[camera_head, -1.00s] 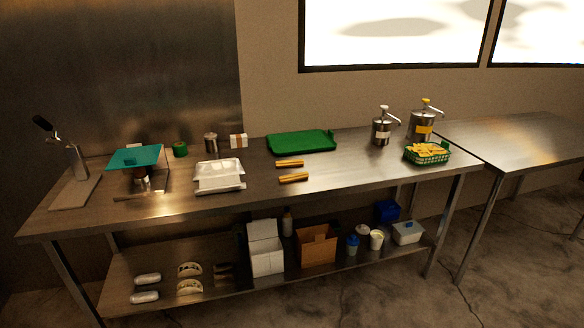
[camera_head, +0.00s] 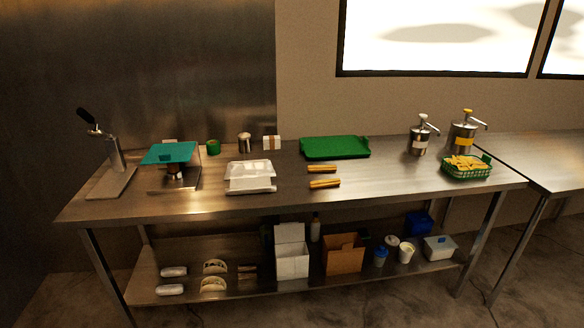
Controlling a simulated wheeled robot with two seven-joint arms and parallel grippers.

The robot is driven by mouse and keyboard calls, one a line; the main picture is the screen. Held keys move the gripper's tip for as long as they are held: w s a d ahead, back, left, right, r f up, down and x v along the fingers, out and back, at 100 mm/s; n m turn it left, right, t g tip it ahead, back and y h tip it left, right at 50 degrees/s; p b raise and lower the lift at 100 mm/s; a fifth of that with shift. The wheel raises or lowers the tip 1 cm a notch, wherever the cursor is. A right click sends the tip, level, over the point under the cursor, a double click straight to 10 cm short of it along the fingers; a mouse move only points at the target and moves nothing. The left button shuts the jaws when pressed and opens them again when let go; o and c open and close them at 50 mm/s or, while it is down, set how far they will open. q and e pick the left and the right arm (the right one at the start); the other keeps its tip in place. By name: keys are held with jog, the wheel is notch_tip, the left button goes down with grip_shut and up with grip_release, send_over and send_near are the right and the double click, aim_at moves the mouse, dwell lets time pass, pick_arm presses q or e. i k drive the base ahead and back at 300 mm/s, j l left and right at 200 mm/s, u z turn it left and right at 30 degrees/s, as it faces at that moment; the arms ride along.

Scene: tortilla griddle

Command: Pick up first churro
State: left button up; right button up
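Two golden-brown churros lie apart on the steel table (camera_head: 400,187), near its middle. The far churro (camera_head: 323,169) lies just in front of the green tray; the near churro (camera_head: 324,183) lies closer to the front edge. Both lie roughly parallel to the table's long side. Neither of my grippers shows in the head view, and nothing touches the churros.
A green tray (camera_head: 335,147) lies behind the churros. Two pump dispensers (camera_head: 420,135) and a green basket of fries (camera_head: 466,167) stand right. The table is clear right of the churros.

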aim_at(319, 168)
jog(key=i+l+u, duration=0.25)
jog(key=l, duration=0.4)
jog(key=i+l+u, duration=0.1)
jog(key=i+l, duration=0.15)
jog(key=i+l+u, duration=0.15)
jog(key=l, duration=0.25)
jog(key=i+l+u, duration=0.1)
jog(key=l, duration=0.3)
jog(key=i+l+u, duration=0.15)
jog(key=l, duration=0.2)
jog(key=k, duration=0.05)
